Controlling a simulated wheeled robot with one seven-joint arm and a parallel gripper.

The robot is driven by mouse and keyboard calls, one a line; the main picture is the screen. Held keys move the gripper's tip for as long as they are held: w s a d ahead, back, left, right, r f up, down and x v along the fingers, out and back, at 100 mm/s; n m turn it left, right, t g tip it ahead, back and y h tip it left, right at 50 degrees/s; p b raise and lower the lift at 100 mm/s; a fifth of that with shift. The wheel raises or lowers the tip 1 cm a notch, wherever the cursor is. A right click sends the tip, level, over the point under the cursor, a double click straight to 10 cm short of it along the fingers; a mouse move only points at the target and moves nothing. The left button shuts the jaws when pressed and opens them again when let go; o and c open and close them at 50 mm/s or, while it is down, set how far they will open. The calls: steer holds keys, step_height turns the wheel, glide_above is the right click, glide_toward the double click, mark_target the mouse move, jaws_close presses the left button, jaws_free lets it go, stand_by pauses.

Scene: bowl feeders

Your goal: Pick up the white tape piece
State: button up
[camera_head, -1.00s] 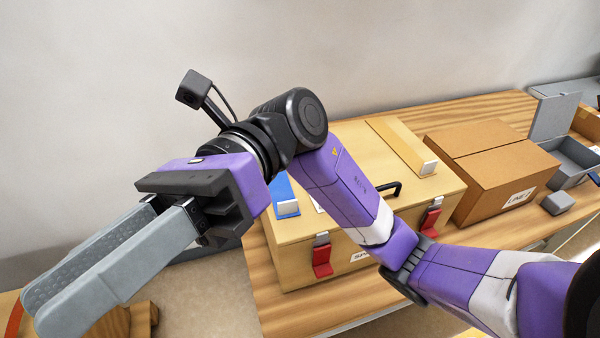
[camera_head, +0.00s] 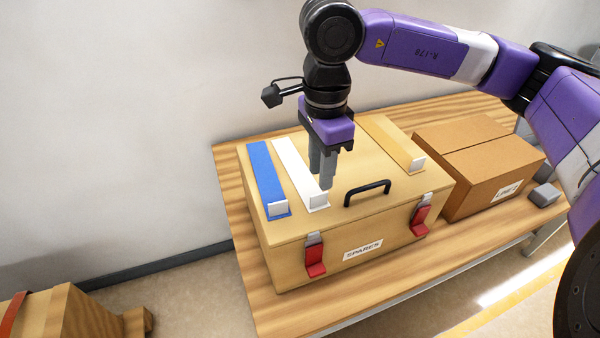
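The white tape piece (camera_head: 293,168) is a flat strip lying on the lid of the tan spares box (camera_head: 345,215). Its near end has an upturned white tab (camera_head: 320,200). My gripper (camera_head: 322,193) points down just right of the strip, its fingers near the tab. The fingers look close together and partly overlap in this view; whether there is a gap, or contact with the tape, cannot be told. A blue tape piece (camera_head: 265,171) lies left of the white one, and a yellow tape piece (camera_head: 392,142) lies to the right, on the same lid.
A black handle (camera_head: 368,192) stands up from the lid right of my gripper. Red latches (camera_head: 315,260) hang on the box front. A brown carton (camera_head: 480,165) and a small grey block (camera_head: 545,195) sit to the right on the wooden table (camera_head: 232,200).

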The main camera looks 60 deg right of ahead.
mark_target(319, 194)
steer(key=shift+f+p, duration=1.25)
steer(key=shift+f, duration=2.3)
jaws_close()
